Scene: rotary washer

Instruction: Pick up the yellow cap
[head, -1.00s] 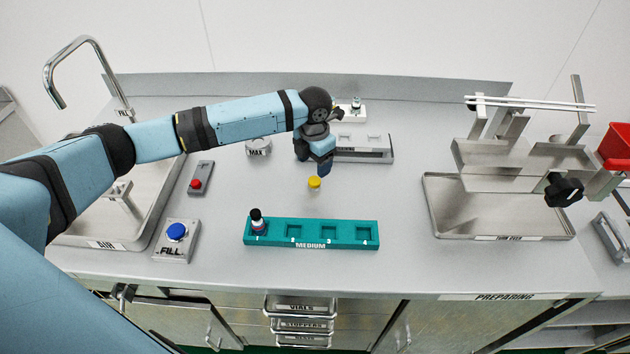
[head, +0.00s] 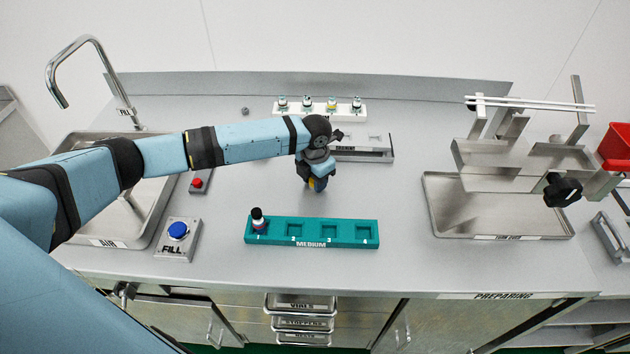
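The yellow cap (head: 311,184) is on the grey worktop near its middle. Only a sliver of yellow shows at the fingers of my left gripper (head: 316,184); the rest is hidden. My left gripper points down, right over the cap, with its fingers low at the worktop. I cannot tell from here whether the fingers are open around the cap or shut on it. My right gripper is not in view.
A teal MEDIUM rack (head: 345,233) with a dark-topped vial (head: 258,219) in slot 1 stands in front. A white rack (head: 345,108) with several vials is behind. A metal tray (head: 437,210) is at the right, a sink (head: 78,228) at the left.

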